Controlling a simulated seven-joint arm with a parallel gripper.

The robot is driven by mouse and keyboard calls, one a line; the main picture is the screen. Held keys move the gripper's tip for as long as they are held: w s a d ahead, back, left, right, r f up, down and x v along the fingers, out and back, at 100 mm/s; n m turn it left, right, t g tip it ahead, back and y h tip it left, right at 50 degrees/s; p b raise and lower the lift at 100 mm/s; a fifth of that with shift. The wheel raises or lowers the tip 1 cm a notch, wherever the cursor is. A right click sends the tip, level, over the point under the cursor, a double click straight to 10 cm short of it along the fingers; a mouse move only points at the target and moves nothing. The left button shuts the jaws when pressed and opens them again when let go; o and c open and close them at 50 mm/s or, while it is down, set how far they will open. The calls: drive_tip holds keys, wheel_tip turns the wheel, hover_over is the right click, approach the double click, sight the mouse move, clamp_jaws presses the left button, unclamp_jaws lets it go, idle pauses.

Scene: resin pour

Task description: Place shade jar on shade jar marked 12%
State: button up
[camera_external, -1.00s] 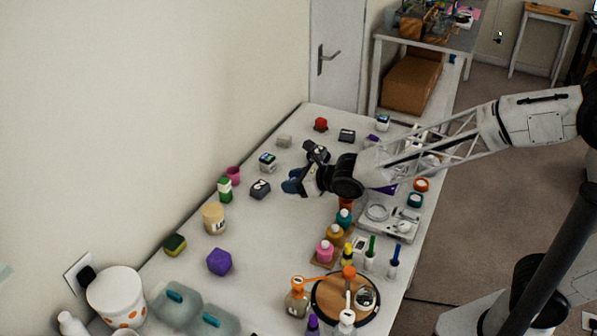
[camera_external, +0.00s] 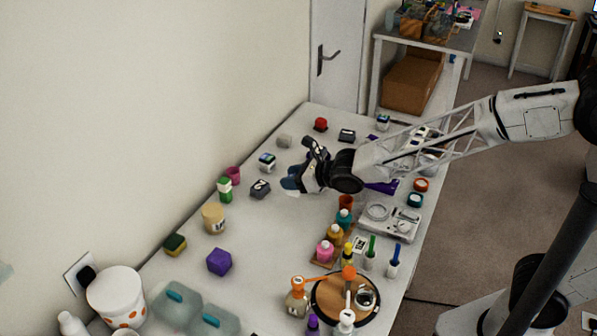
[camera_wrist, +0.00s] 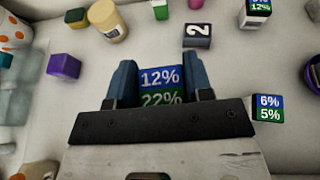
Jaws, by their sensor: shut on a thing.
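My gripper (camera_wrist: 160,85) is shut on a shade jar (camera_wrist: 161,82), which shows between the fingers in the wrist view with a blue 12% label above a green 22% label. In the external view my gripper (camera_external: 291,183) hangs over the middle of the table; the held jar is hidden there. Another shade jar stands toward the back, at the wrist view's top right (camera_wrist: 259,8); its green label reads 12%, and its blue label is cut off. It also shows in the external view (camera_external: 267,161). A jar marked 6% and 5% (camera_wrist: 268,107) is right of my gripper.
A dark block marked 2 (camera_wrist: 197,36) lies ahead of my gripper. A beige jar (camera_external: 213,218), a green-and-white block (camera_external: 225,190), a pink cup (camera_external: 233,175) and a purple cube (camera_external: 219,262) stand to the left. Bottles and a scale (camera_external: 388,222) stand on the right.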

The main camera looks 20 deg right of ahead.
drive_tip(key=w+d+n+g+y, duration=0.3)
drive_tip(key=w+d+n+g, duration=0.4)
drive_tip(key=w, duration=0.5)
drive_tip(key=shift+d+n+g, duration=0.2)
drive_tip(key=shift+n+g, duration=0.3)
drive_tip(key=shift+g, duration=0.3)
drive_tip(key=shift+w+a, duration=0.1)
drive_tip(key=shift+w, duration=0.1)
hover_over(265, 157)
drive_tip(key=shift+s+f, duration=0.1)
drive_tip(key=shift+f, duration=0.55)
idle(0.5)
drive_tip(key=shift+f, duration=1.8)
drive_tip(key=shift+f, duration=0.15)
